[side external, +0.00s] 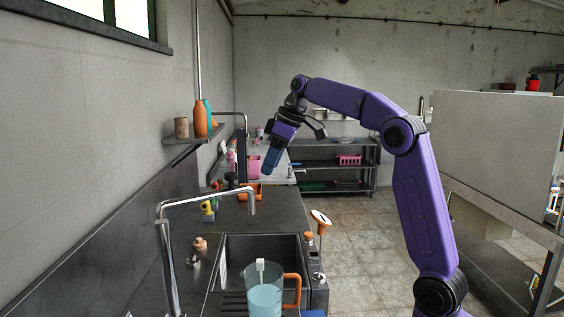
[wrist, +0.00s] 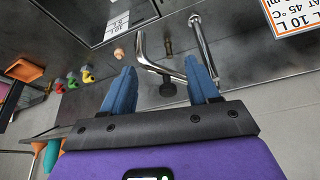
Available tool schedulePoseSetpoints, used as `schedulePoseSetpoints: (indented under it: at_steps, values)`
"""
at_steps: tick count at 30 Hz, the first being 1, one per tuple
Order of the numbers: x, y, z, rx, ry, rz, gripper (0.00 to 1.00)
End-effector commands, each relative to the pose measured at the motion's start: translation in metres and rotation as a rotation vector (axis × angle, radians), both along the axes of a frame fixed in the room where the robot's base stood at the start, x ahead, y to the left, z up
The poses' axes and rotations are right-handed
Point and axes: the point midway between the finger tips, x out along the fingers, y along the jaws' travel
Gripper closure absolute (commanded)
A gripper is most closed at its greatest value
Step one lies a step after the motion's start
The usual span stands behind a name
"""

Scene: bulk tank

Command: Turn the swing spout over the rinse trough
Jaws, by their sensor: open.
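The swing spout (side external: 205,197) is a bent chrome pipe rising at the left front in the side view. Its arm reaches right and its tip turns down near the back of a dark sunken basin (side external: 262,245), which looks like the rinse trough. My gripper (side external: 268,168) is open and empty, beyond the spout and higher in the picture. In the wrist view, the spout (wrist: 203,47) shows beyond and between the blue fingers of my gripper (wrist: 161,67). I cannot tell the gap between fingers and pipe, and no contact shows.
A clear jug (side external: 264,298) with blue liquid and an orange handle stands at the basin, in front. Small coloured taps (side external: 208,207) sit along the counter's wall side. A shelf (side external: 195,136) holds bottles. Open air surrounds my gripper on the right.

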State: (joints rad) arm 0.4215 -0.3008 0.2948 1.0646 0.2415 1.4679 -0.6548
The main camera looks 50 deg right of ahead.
Motion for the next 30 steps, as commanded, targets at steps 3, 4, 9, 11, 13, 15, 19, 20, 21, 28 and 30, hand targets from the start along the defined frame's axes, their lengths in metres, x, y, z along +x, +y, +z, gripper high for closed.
schedulePoseSetpoints:
  at_steps: [3,4,9,11,13,15,19,20,21,28,30]
  values:
    - [-0.012,-0.007,0.001,0.000,0.000,0.000,0.40]
    - [-0.014,-0.008,0.000,-0.001,0.001,0.000,0.40]
    - [-0.021,-0.012,0.000,0.000,0.000,0.001,0.40]
    - [-0.021,-0.013,0.000,0.000,0.000,0.001,0.40]
    - [-0.021,-0.013,0.000,0.000,0.000,0.001,0.40]
    - [-0.021,-0.013,0.000,0.000,0.000,0.001,0.40]
    - [-0.021,-0.012,0.000,-0.001,-0.002,0.004,0.53]
    - [-0.022,-0.011,0.001,-0.005,-0.007,0.011,0.63]
    - [-0.022,-0.006,0.005,-0.018,-0.025,0.034,0.76]
    - [-0.032,0.049,0.049,-0.193,-0.254,0.333,1.00]
    - [-0.035,0.059,0.057,-0.235,-0.304,0.398,1.00]
